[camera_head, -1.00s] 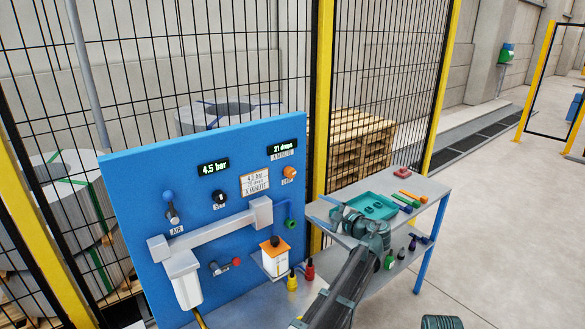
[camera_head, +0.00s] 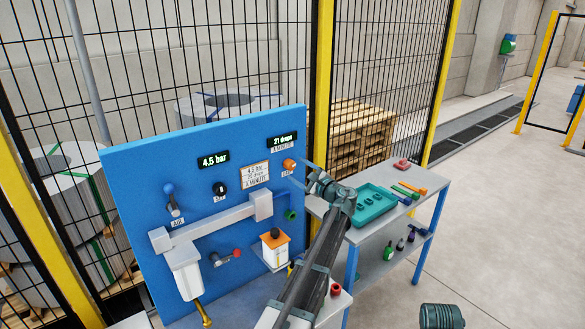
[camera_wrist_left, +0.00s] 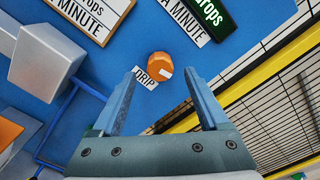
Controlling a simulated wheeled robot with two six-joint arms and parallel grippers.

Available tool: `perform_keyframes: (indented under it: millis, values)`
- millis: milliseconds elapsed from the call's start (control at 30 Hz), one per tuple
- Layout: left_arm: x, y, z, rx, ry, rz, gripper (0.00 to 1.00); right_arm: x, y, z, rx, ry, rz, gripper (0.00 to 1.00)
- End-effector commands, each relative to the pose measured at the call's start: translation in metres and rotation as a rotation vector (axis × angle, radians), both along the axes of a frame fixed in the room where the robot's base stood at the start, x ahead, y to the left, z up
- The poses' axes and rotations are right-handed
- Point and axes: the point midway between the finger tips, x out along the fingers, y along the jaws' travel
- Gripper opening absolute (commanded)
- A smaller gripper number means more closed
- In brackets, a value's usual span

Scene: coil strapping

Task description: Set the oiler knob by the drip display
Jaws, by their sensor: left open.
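The orange oiler knob (camera_head: 289,163), labelled DRIP, sits at the upper right of the blue panel (camera_head: 130,200). The drip display (camera_head: 282,141) above it reads 21 drops. In the left wrist view the knob (camera_wrist_left: 166,66) has a white mark on its right side. My left gripper (camera_head: 300,170) is open, with its fingers pointing at the panel. In that view the fingertips (camera_wrist_left: 160,76) stand on either side of the knob's lower part, apart from it; I cannot tell the exact depth gap.
A card (camera_head: 255,174) reading 4.5 bar and 21 drops is left of the knob. The pressure display (camera_head: 213,160) reads 4.5 bar. A teal tray (camera_head: 372,205) stands on the side table, right of my arm. A wire fence runs behind.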

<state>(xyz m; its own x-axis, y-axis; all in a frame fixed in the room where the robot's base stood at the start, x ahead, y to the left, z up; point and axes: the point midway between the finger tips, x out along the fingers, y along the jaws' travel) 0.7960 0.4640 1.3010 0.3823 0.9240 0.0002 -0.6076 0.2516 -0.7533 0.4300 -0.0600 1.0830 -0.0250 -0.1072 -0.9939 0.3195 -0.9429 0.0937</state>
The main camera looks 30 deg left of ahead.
Motion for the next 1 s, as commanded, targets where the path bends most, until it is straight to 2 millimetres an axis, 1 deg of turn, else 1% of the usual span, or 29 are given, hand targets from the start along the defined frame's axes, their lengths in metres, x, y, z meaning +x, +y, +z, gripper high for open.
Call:
perform_keyframes:
  millis: [33, 100, 233, 400, 667, 700, 767, 900, 967, 1000]
  values:
    - [0.005, 0.009, 0.0, 0.0, 0.0, 0.003, 0.78, 0.0, 0.0, 0.0, 0.0, 0.0, 0.0, 0.78]
    - [0.009, 0.018, 0.0, 0.0, 0.0, 0.001, 0.78, 0.0, 0.0, 0.0, 0.0, 0.0, 0.0, 0.78]
    - [0.013, 0.029, 0.0, 0.0, 0.0, 0.001, 0.78, 0.0, 0.0, 0.0, 0.0, 0.0, 0.0, 0.78]
    - [0.015, 0.036, 0.0, -0.001, 0.0, -0.001, 0.78, 0.0, 0.0, 0.0, 0.0, 0.0, 0.0, 0.78]
    - [0.015, 0.037, 0.0, -0.001, 0.0, -0.001, 0.78, 0.0, 0.0, 0.0, 0.0, 0.0, 0.0, 0.78]
    - [0.015, 0.037, 0.0, -0.001, 0.0, -0.001, 0.74, 0.0, 0.0, 0.0, 0.0, 0.0, 0.0, 0.78]
    - [0.015, 0.036, 0.0, -0.001, 0.0, -0.001, 0.63, 0.0, 0.0, 0.0, 0.0, 0.0, 0.0, 0.78]
    - [0.015, 0.036, 0.0, -0.001, 0.0, -0.001, 0.38, 0.0, 0.0, 0.0, 0.0, 0.0, 0.0, 0.78]
    - [0.015, 0.036, 0.0, 0.0, 0.0, 0.0, 0.27, 0.0, 0.0, 0.0, 0.0, 0.0, 0.0, 0.78]
    - [0.015, 0.036, 0.0, -0.001, -0.001, -0.001, 0.2, 0.0, 0.0, 0.0, 0.0, 0.0, 0.0, 0.78]
